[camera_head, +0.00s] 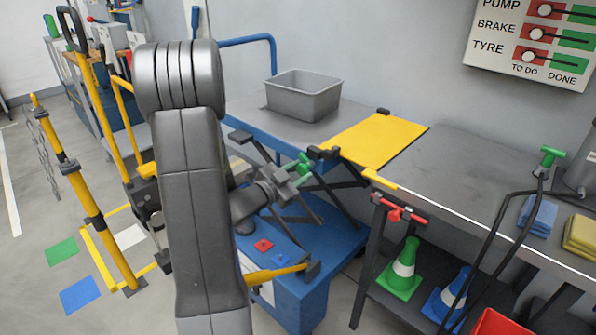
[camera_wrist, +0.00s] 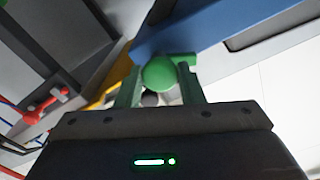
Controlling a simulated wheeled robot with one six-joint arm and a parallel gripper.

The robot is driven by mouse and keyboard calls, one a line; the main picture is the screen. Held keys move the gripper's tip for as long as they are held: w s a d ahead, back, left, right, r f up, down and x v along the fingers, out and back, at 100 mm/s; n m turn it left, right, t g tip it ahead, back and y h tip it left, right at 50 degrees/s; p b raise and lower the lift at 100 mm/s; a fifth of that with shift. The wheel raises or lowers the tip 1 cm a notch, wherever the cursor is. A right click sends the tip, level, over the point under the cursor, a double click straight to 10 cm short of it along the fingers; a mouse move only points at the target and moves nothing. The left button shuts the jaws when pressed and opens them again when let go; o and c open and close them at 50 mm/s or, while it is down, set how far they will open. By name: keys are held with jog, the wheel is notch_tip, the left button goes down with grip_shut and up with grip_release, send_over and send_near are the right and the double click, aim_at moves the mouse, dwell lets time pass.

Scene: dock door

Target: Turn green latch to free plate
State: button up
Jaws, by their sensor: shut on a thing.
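The green latch (camera_head: 304,161) is at the front edge of the blue lift table, by the near left corner of the yellow plate (camera_head: 376,139). My gripper (camera_head: 296,172) reaches it from the lower left and is shut on it. In the wrist view, the latch's round green knob (camera_wrist: 159,73) sits between the two fingers of my gripper (camera_wrist: 160,82). The fingers hide part of the latch, so its exact angle is hard to tell. The plate spans from the lift table to the grey bench.
A grey bin (camera_head: 303,96) stands on the blue lift table (camera_head: 251,129). The grey bench (camera_head: 452,170) carries blue and yellow cloths. Green (camera_head: 403,270) and blue (camera_head: 447,296) cones stand beneath it. Yellow posts (camera_head: 95,215) stand at left. A status board (camera_head: 535,40) hangs on the wall.

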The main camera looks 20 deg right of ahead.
jog(key=n+p, duration=0.2)
jog(key=shift+r+n, duration=0.15)
jog(key=shift+n, duration=0.25)
jog(key=shift+n+p, duration=0.8)
jog(key=shift+n, duration=0.3)
jog(key=o, duration=1)
jog(key=p+v, duration=0.1)
jog(key=v, duration=1.3)
